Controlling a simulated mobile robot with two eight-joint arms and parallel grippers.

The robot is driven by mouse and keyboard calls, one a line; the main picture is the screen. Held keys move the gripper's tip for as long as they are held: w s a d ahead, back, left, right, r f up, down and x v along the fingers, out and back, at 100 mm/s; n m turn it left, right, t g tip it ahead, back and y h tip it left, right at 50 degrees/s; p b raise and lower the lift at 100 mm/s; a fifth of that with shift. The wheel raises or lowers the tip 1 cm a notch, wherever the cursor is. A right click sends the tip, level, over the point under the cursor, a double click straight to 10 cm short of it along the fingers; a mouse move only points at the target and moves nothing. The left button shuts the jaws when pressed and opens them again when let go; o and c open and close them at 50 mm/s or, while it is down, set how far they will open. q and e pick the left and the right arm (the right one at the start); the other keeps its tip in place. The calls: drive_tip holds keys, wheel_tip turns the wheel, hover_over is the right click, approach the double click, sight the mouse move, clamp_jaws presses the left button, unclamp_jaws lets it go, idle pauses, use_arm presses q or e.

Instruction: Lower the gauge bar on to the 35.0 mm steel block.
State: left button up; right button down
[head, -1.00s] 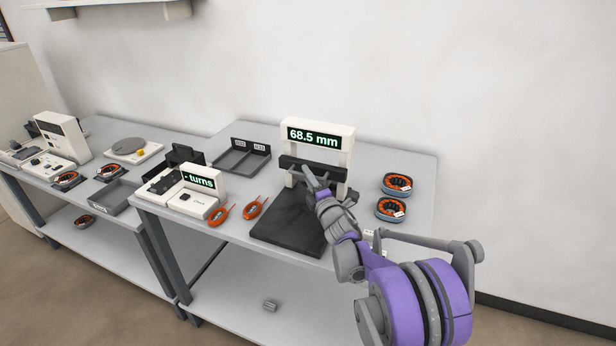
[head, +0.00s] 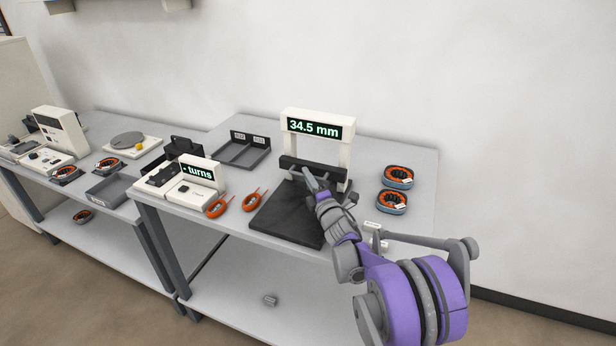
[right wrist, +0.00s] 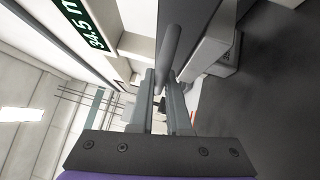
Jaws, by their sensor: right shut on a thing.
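The gauge is a white frame (head: 346,155) with a dark base plate (head: 285,215) in front. Its display (head: 314,128) reads 34.5 mm. The dark gauge bar (head: 292,161) spans the frame, low above the plate. My right gripper (head: 310,180) is at the front of the bar. In the right wrist view my right gripper (right wrist: 172,100) is shut on a grey rod (right wrist: 175,45), which appears to be the bar's handle. My left gripper is not in view.
Two orange-wound coils (head: 397,177) lie right of the gauge. Two orange rings (head: 251,201) lie to its left, beside the turns counter (head: 199,172). A divided grey tray (head: 240,155) stands behind them. A small grey piece (head: 269,300) is on the lower shelf.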

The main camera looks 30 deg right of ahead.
drive_tip(key=c, duration=1.2)
unclamp_jaws()
drive_tip(key=shift+f, duration=0.25)
drive_tip(key=shift+o, duration=0.2)
drive_tip(key=shift+w+d, duration=0.1)
drive_tip(key=s, duration=0.3)
drive_tip(key=s+a+f+b, duration=0.1)
drive_tip(key=s, duration=0.6)
drive_tip(key=shift+s+a+f, duration=0.15)
drive_tip(key=shift+s, duration=0.2)
